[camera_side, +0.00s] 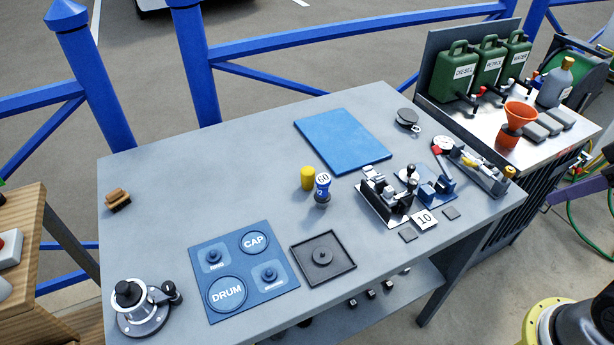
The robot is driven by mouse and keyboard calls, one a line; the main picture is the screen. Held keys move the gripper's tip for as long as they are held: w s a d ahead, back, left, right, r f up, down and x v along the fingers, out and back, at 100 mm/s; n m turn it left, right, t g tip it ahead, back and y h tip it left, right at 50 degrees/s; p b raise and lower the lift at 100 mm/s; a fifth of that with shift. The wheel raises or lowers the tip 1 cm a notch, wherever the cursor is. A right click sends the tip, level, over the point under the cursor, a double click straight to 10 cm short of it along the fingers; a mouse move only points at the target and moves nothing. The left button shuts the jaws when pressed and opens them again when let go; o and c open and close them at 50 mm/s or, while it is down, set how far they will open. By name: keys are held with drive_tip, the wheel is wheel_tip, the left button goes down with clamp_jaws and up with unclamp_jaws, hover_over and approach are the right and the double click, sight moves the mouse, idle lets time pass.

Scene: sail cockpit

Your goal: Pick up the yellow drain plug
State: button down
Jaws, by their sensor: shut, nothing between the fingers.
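A short yellow cylinder (307,178), which looks like the yellow drain plug, stands upright near the middle of the grey workbench (180,190). I cannot tell whether the two touch. My gripper is not in view, and nothing is seen holding the yellow cylinder.
A blue mat (342,140) lies behind the cylinder. Metal fixtures (385,195) stand to the right. In front are a blue board marked DRUM and CAP (245,288) and a dark square tray (345,268). A winch-like part (140,305) stands front left. The bench's left middle is mostly clear.

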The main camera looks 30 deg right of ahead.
idle(0.4)
drive_tip(key=c, duration=0.7)
unclamp_jaws()
